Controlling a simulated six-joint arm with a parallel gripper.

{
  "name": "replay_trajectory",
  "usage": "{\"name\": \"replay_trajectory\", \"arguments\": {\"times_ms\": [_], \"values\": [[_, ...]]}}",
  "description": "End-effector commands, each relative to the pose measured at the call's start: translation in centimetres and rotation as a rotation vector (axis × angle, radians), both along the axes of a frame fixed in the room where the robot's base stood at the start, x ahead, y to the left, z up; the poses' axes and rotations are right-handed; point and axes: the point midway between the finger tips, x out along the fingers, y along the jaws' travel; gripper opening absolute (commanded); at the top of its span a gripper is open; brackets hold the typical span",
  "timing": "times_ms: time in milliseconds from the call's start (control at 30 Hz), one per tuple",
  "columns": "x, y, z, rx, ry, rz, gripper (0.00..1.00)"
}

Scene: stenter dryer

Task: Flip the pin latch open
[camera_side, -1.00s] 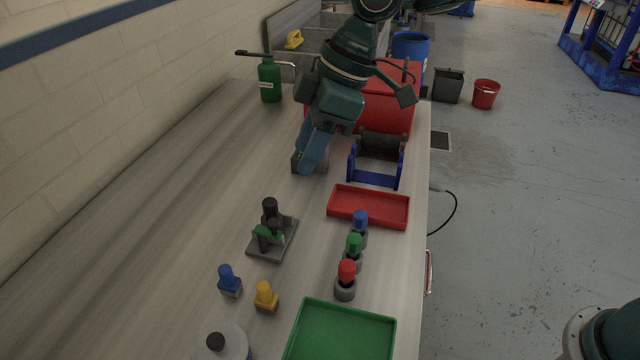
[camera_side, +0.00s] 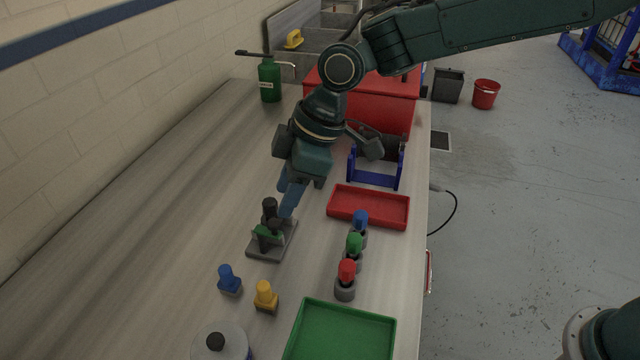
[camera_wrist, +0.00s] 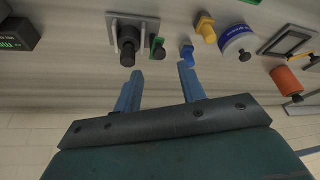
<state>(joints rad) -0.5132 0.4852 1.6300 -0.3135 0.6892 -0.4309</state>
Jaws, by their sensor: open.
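The pin latch (camera_side: 264,232) looks to be the small fixture with a green part and dark upright posts on a grey square plate (camera_side: 259,253). It stands on the bench, left of centre in the side view. In the wrist view its plate (camera_wrist: 144,20) is at the upper middle, with a dark knob and the green part (camera_wrist: 157,45) beside it. My gripper (camera_side: 289,201) is open, its blue fingers pointing down close behind the fixture. In the wrist view the space between the fingertips (camera_wrist: 157,74) looks empty. Contact with the latch cannot be made out.
A blue peg (camera_side: 229,282) and a yellow peg (camera_side: 265,297) stand in front of the fixture. To its right are a red tray (camera_side: 346,215), blue, green and red knobs, and a green tray (camera_side: 340,335). The bench left of the fixture is clear.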

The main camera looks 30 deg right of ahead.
Motion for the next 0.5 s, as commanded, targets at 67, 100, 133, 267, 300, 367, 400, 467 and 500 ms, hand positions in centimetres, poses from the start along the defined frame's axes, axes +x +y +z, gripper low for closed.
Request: {"name": "replay_trajectory", "arguments": {"times_ms": [67, 100, 133, 267, 300, 367, 400, 467, 500], "values": [[0.1, 0.5, -1.3, -0.002, 0.003, 0.001, 0.40], [0.3, 0.7, -1.8, -0.001, 0.002, -0.001, 0.40], [0.3, 0.8, -2.2, -0.001, 0.002, -0.001, 0.40], [0.5, 1.4, -3.6, -0.001, 0.001, 0.000, 0.40], [0.6, 1.5, -4.0, -0.002, 0.001, 0.001, 0.40], [0.7, 1.7, -4.4, -0.002, 0.001, 0.001, 0.40], [0.7, 1.8, -4.6, -0.001, 0.000, 0.001, 0.40], [0.8, 1.9, -4.8, 0.000, 0.000, 0.001, 0.40], [0.8, 1.9, -4.9, 0.000, -0.001, 0.001, 0.40]]}}
